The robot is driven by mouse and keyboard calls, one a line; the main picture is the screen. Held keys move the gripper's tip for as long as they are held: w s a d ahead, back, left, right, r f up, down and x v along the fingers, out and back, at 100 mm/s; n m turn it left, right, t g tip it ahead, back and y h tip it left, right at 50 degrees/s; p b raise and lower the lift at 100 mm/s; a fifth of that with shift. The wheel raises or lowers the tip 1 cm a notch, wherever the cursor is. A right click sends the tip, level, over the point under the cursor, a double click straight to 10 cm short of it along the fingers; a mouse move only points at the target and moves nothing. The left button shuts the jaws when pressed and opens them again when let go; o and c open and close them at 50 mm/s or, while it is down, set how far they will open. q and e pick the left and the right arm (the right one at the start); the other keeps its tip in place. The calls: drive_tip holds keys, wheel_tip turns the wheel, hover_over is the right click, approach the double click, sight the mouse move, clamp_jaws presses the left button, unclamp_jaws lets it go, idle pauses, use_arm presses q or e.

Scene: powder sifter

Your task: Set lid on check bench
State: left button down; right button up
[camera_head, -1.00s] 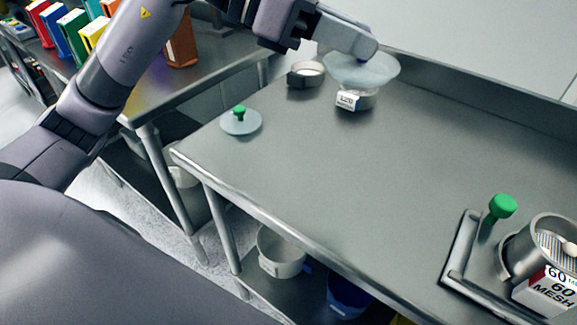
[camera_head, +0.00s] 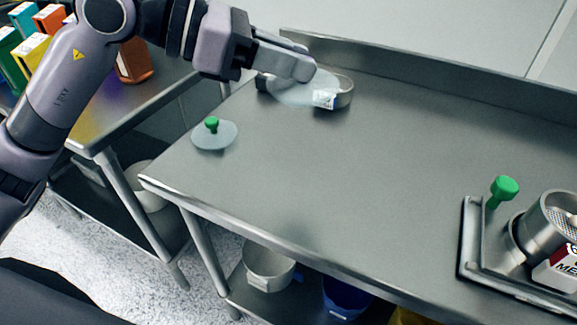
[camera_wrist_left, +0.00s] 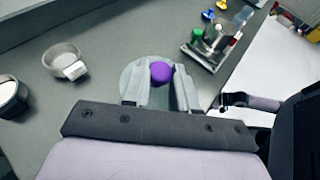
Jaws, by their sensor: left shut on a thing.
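My left gripper (camera_head: 306,72) is shut on the knob of a translucent round lid (camera_head: 295,92) and holds it over the metal bench (camera_head: 330,170). In the left wrist view, the lid's purple knob (camera_wrist_left: 161,72) sits between the fingers (camera_wrist_left: 158,88), with the disc (camera_wrist_left: 130,82) under them. In the head view the lid partly covers a labelled metal pan (camera_head: 345,92) and another pan (camera_head: 262,82). Its height above the bench is hard to tell. What looks like my right gripper (camera_wrist_left: 228,101) shows small in the left wrist view; its jaws are unclear.
A lid with a green knob (camera_head: 213,132) lies near the bench's left edge. A sifter (camera_head: 548,222) with a green-knobbed part (camera_head: 504,190) stands on a metal stand at right. The middle of the bench is clear. A side table with coloured boxes (camera_head: 132,62) is at left.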

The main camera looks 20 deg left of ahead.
use_arm(q)
wheel_tip(320, 180, down, 17)
drive_tip(key=shift+r+b, duration=0.1)
drive_tip(key=shift+b, duration=0.5)
drive_tip(key=shift+f, duration=0.2)
drive_tip(key=c, duration=0.9)
unclamp_jaws()
drive_tip(key=shift+r, duration=0.2)
drive_tip(key=b+v, duration=0.2)
drive_tip(key=v, duration=0.8)
drive_tip(key=shift+s+a, duration=0.2)
drive_tip(key=shift+a, duration=0.2)
drive_tip(key=shift+s+a+r, duration=0.25)
drive_tip(key=shift+a+r, duration=0.1)
drive_tip(key=shift+a, duration=0.1)
